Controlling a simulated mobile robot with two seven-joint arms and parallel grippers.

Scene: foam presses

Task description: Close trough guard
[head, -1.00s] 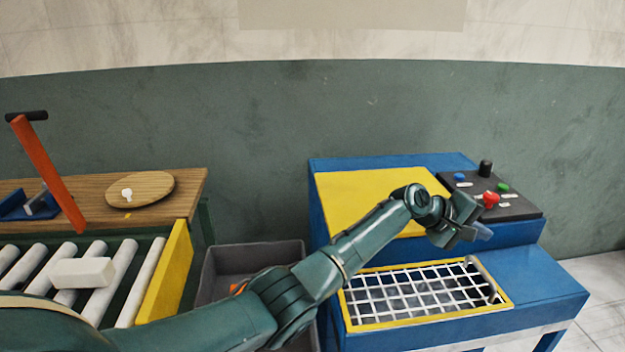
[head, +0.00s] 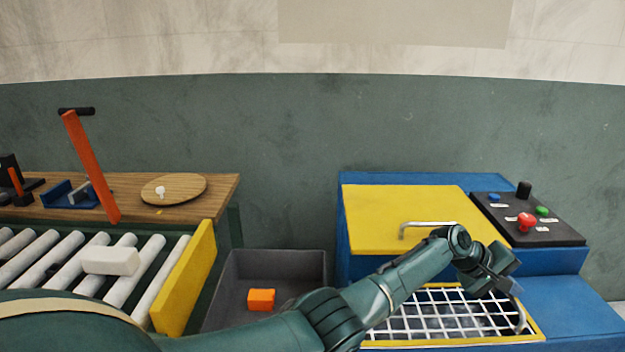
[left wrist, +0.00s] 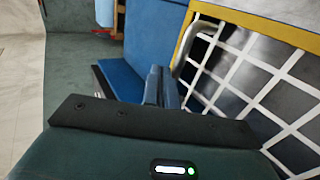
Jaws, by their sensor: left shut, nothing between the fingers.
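The trough guard (head: 462,318), a white mesh in a yellow frame, lies over the trough in the front of the blue press (head: 572,300). It looks flat in the head view. A grey bar handle (head: 522,320) is at its right end. My left gripper (head: 515,287) is shut and empty, just above that right end. My forearm hides part of the guard's back edge. In the left wrist view the fingers (left wrist: 161,88) are together beside the mesh guard (left wrist: 262,75) and its handle (left wrist: 190,50). I cannot tell whether they touch it. My right gripper is out of view.
A yellow cover (head: 400,205) with a bar handle and a dark control panel (head: 560,232) with a red button are behind my left gripper. A grey bin (head: 318,265) holds an orange block (head: 261,299). A roller conveyor (head: 150,270) carries a white block (head: 110,261).

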